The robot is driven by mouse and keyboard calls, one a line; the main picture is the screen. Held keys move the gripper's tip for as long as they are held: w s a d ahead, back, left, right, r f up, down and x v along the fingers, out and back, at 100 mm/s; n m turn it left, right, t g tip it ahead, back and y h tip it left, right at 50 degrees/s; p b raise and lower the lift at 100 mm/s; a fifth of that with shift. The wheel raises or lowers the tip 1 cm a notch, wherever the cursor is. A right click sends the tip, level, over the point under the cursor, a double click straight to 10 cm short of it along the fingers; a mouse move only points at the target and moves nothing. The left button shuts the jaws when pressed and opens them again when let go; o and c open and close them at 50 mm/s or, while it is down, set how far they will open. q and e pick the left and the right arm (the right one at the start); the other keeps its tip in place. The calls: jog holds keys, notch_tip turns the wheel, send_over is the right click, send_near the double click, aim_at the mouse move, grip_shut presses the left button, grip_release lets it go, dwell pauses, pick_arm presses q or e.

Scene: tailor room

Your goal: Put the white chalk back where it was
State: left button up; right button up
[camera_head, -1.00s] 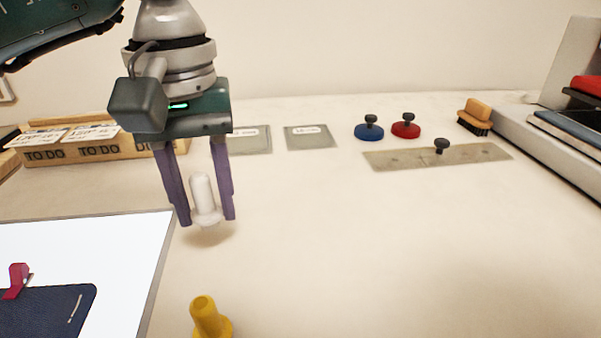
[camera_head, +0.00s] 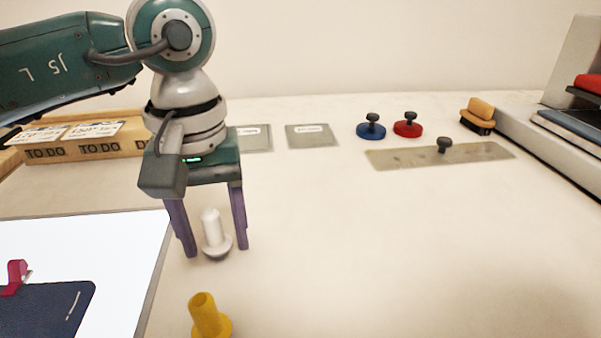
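The white chalk (camera_head: 212,232), a peg shape with a wider round base, stands upright on the pale table right of the white board. My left gripper (camera_head: 215,250) points down around it, one purple finger on each side. A narrow gap shows between each finger and the chalk's base, so the gripper looks open. A yellow chalk (camera_head: 206,317) of the same shape stands just in front of it. My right gripper is not in view.
A white board (camera_head: 120,240) with a dark blue pad lies at left. A wooden TO DO box (camera_head: 75,150) stands behind it. Grey plates (camera_head: 312,135), blue (camera_head: 371,131) and red (camera_head: 408,129) knobbed discs, a long metal plate (camera_head: 400,158) and a brush (camera_head: 478,117) lie farther back. The table's middle right is clear.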

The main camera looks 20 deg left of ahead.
aim_at(209, 214)
pick_arm(q)
jog(key=shift+o, duration=0.7)
jog(key=shift+r, duration=0.1)
jog(key=shift+r+p, duration=0.25)
jog(key=shift+p, duration=0.1)
notch_tip(209, 214, up, 12)
jog(key=shift+f, duration=0.15)
